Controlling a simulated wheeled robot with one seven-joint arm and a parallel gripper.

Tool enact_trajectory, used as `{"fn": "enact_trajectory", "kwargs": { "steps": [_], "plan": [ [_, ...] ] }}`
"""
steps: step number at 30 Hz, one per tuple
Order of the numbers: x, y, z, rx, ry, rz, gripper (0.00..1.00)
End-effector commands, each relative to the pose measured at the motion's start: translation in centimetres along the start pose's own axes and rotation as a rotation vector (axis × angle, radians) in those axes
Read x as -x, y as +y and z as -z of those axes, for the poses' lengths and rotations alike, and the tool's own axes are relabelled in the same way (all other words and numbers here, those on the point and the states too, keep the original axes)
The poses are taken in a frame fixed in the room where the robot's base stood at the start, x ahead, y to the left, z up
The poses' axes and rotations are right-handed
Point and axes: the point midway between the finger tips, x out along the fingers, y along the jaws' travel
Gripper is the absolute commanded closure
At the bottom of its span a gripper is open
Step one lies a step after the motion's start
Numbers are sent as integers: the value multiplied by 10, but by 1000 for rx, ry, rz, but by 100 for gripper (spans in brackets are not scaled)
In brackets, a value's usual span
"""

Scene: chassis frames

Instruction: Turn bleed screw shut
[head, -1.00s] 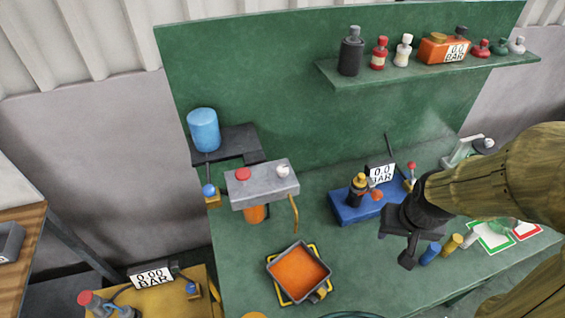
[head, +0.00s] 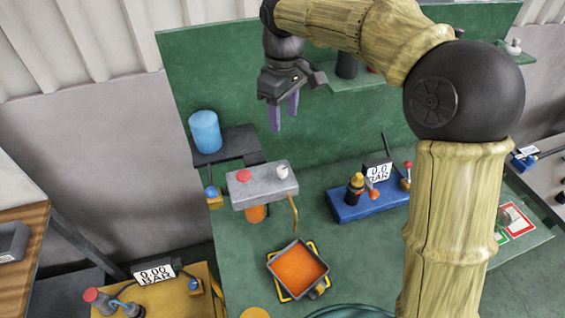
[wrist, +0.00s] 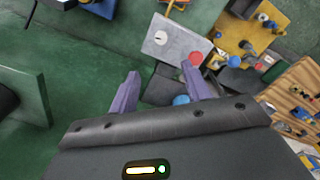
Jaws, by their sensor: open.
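My gripper (head: 284,117) is open and empty, its purple fingers pointing down, in front of the green back panel and above the grey block (head: 262,190). The block carries a red knob (head: 243,175) and a white knob (head: 282,171), with an orange part below and a brass lever at its right end. I cannot tell which fitting is the bleed screw. In the wrist view the fingers (wrist: 161,72) are apart, with the grey block (wrist: 172,42) and red knob (wrist: 195,59) beyond them. Nothing is between the fingers.
A blue cylinder (head: 204,131) stands on a dark bracket left of the block. An orange-filled tray (head: 299,268) sits below. A blue base (head: 350,207) with a black and yellow fitting and a 0.0 BAR display (head: 378,171) stands right. My arm covers part of the shelf.

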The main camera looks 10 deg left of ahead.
Motion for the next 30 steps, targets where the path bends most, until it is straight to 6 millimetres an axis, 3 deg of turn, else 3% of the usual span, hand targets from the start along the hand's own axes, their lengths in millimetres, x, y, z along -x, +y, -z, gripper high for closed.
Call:
{"fn": "enact_trajectory", "kwargs": {
  "steps": [14,20,30],
  "plan": [
    [-1,-1,2,12,-3,3,52],
    [-24,-1,2,13,-5,4,52],
    [-82,-2,2,12,-5,5,52]
  ]
}}
